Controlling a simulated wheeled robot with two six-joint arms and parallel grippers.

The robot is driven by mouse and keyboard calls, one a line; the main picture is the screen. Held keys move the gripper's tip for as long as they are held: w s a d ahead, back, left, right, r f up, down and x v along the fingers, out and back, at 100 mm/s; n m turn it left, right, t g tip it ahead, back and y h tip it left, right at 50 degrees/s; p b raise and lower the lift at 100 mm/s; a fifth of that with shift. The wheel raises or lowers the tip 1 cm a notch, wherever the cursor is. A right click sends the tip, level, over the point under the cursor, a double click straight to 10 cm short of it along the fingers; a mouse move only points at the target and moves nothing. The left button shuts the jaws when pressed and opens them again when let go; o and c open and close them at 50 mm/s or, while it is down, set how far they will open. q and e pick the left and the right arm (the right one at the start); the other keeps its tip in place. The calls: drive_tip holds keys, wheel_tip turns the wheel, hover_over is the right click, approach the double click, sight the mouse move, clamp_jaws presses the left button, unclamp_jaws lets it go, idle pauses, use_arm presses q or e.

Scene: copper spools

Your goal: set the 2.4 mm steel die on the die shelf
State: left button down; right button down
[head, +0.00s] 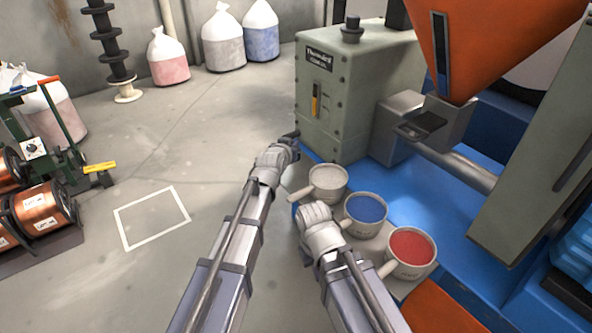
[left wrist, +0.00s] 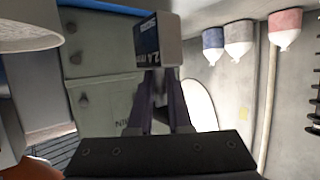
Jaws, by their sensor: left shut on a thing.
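The 2.4 mm steel die (left wrist: 170,40) shows in the left wrist view as a small pale block with a dark label reading 2.4. My left gripper (left wrist: 158,78) is shut on it, and the die sticks out past the fingertips. In the head view my left gripper (head: 289,143) reaches forward beside the grey-green machine cabinet, and the die cannot be made out clearly there. My right gripper (head: 316,214) is beside the cups; its fingers are too hidden to tell open from shut. I cannot pick out the die shelf in either view.
Cups of grey (head: 328,178), blue (head: 367,208) and red (head: 411,246) granules stand close to my right gripper. The green cabinet (head: 335,110) and orange hopper (head: 480,40) are beyond. Copper spools (head: 45,207) stand at left. The floor around a white marked square (head: 152,217) is clear.

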use_arm(q)
drive_tip(key=shift+f+b, duration=2.45)
drive_tip(key=shift+f, duration=0.55)
drive_tip(key=shift+f, duration=0.2)
drive_tip(key=c, duration=0.8)
unclamp_jaws()
drive_tip(key=shift+c, duration=0.2)
drive_tip(key=shift+r, duration=0.1)
